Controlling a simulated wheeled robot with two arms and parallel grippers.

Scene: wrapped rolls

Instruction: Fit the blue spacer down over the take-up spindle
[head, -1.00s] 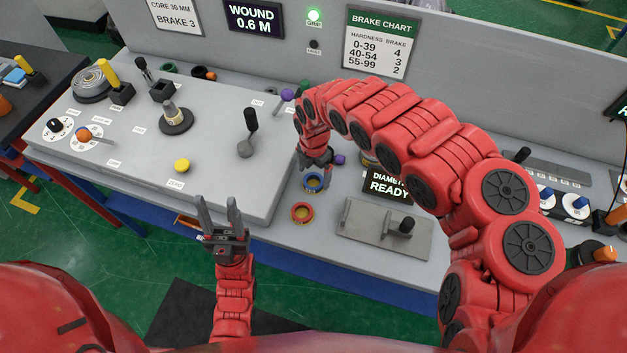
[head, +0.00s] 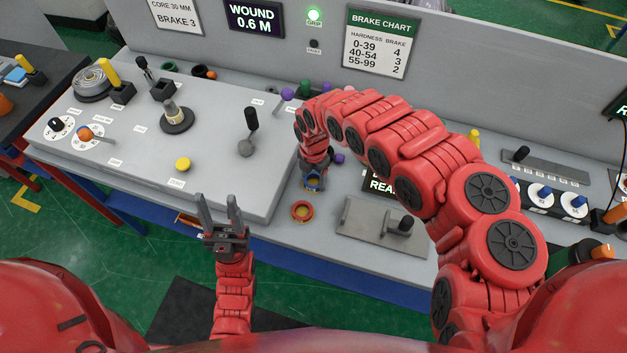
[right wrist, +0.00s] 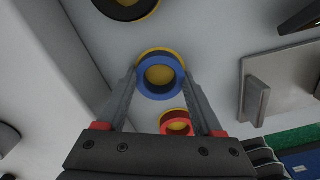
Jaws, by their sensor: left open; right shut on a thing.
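The blue spacer (right wrist: 160,94) is a ring on the console's lower ledge, with yellow under it and through its hole. In the head view the spacer (head: 313,187) is partly hidden by my right gripper (head: 314,175). In the right wrist view my right gripper (right wrist: 160,84) has its fingertips at opposite sides of the spacer, shut on it. A spindle-like upright post (head: 171,109) on a dark round base stands on the raised grey panel, apart from both grippers; it looks like the take-up spindle. My left gripper (head: 217,198) is open and empty, in front of the panel.
A red ring (head: 302,220) lies nearer me on the ledge. A grey fixture plate (head: 365,228) with a black knob is right of it. A black lever (head: 250,130) and a yellow button (head: 183,165) stand on the panel. The panel's raised edge is left of the spacer.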

